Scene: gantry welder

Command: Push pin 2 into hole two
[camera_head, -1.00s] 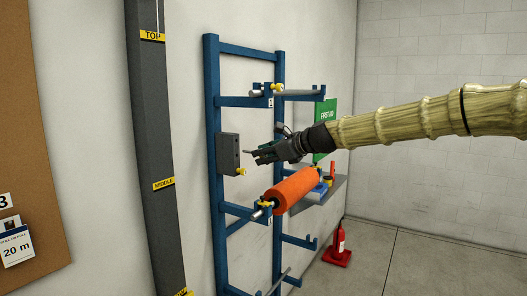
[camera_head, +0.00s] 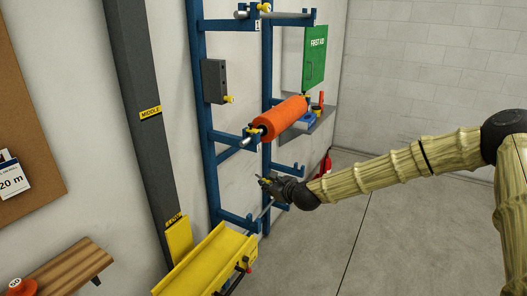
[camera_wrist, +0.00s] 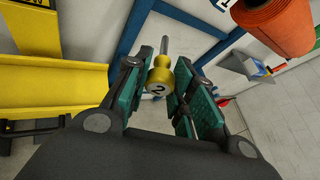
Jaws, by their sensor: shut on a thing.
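My gripper (camera_head: 266,183) is low in front of the blue rack (camera_head: 208,165), below the orange roll. It is shut on pin 2 (camera_wrist: 160,82), which has a yellow knob marked 2 and a grey metal shaft. In the wrist view the knob sits between the teal finger pads (camera_wrist: 163,66) and the shaft points away from me. The pin is apart from the rack, as far as I can see. A grey rod (camera_head: 266,211) at the rack's lower level is close to my gripper. I cannot make out hole two.
The orange roll (camera_head: 280,119) hangs on the rack above my gripper. A dark block (camera_head: 214,81) with another yellow-knobbed pin (camera_head: 229,99) is on the rack's left post. A yellow trough (camera_head: 205,262) stands lower left. Open floor (camera_head: 400,240) lies to the right.

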